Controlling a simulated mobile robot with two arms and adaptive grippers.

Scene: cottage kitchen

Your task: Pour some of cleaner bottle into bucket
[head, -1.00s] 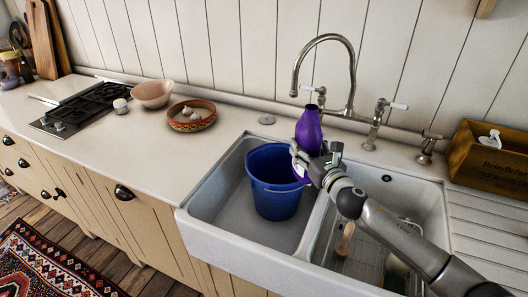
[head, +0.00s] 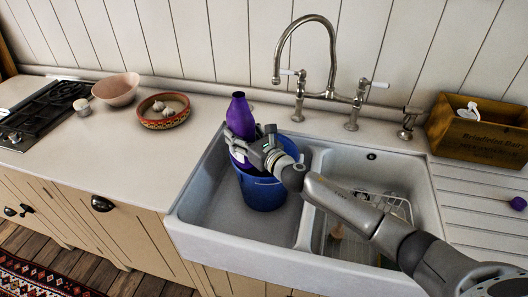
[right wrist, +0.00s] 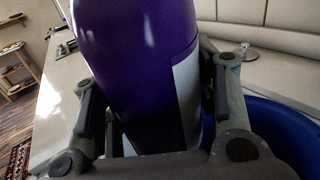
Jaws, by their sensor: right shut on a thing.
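The purple cleaner bottle (head: 239,117) is upright or nearly so, above the left part of the bucket. My right gripper (head: 251,150) is shut on it around its lower body. In the right wrist view the bottle (right wrist: 135,60) fills the space between the fingers, with a pale label at its right side. The blue bucket (head: 262,194) stands in the left basin of the sink. My gripper and the bottle cover part of its rim, and its inside is mostly hidden. The bucket's blue edge also shows at the right of the wrist view (right wrist: 275,125). My left gripper is not in view.
The white double sink (head: 205,243) has a rack in its right basin. A tall tap (head: 333,60) stands behind it. A patterned bowl (head: 163,111), a pink bowl (head: 116,90) and a hob (head: 35,110) are to the left. A wooden crate (head: 478,137) and a purple cap (head: 518,203) are at the right.

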